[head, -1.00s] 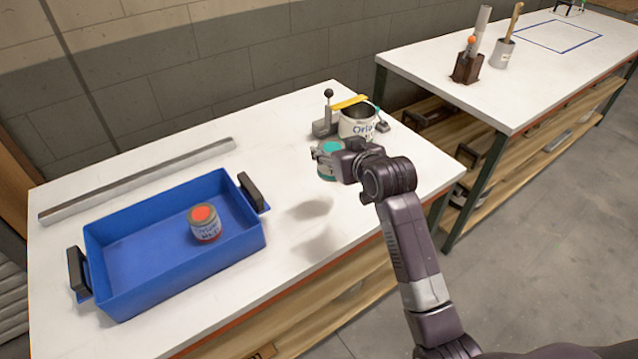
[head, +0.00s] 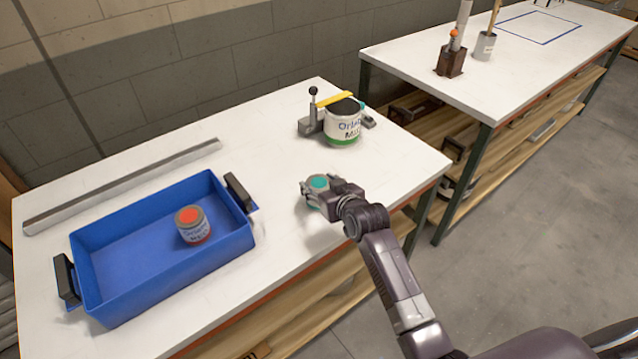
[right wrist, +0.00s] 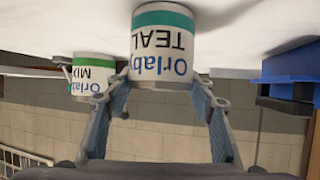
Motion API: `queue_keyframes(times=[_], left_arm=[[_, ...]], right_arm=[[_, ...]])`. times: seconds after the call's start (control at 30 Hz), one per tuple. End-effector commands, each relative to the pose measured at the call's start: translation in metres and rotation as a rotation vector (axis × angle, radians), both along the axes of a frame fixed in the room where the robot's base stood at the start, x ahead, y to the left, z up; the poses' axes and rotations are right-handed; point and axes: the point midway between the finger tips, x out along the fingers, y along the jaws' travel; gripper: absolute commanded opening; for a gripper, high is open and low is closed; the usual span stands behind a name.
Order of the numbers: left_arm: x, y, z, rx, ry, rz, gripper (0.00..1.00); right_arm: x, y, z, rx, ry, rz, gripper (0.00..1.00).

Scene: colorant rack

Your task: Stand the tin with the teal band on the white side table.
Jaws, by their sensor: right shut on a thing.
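The tin with the teal band (head: 319,183) is upright with a teal spot on its lid, over the front right part of the near white table (head: 270,125). My right gripper (head: 320,197) is shut around its side. In the right wrist view the tin (right wrist: 161,45) appears upside down between the fingers, with its teal band and "TEAL" label showing. I cannot tell whether its base touches the tabletop. A second white table (head: 430,75) stands to the right, with a blue outlined square on it. My left gripper is not in view.
A blue tray (head: 150,285) holds a red-lidded tin (head: 193,225). A green-banded mix can (head: 343,125) stands behind my gripper, by a grey lever device (head: 312,115). A metal bar (head: 125,185) lies at the back. The second table bears a brown holder (head: 450,62) and a grey cup (head: 485,46).

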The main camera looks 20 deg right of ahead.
Motion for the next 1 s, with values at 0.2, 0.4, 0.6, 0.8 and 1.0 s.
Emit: queue_keyframes(times=[0.2,0.4,0.6,0.8,1.0], left_arm=[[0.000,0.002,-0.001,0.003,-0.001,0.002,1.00],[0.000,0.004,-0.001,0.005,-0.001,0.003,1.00],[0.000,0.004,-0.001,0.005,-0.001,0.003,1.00],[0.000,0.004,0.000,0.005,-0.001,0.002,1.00],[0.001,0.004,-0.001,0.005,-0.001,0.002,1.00]], right_arm=[[0.000,0.000,-0.003,0.001,0.001,0.000,0.52],[0.000,0.000,-0.003,0.001,0.001,0.000,0.67],[0.000,0.000,-0.002,0.000,0.000,0.000,0.67],[-0.008,-0.001,0.004,0.000,0.000,0.000,0.67],[-0.034,-0.004,0.016,-0.001,0.000,0.000,0.67]])
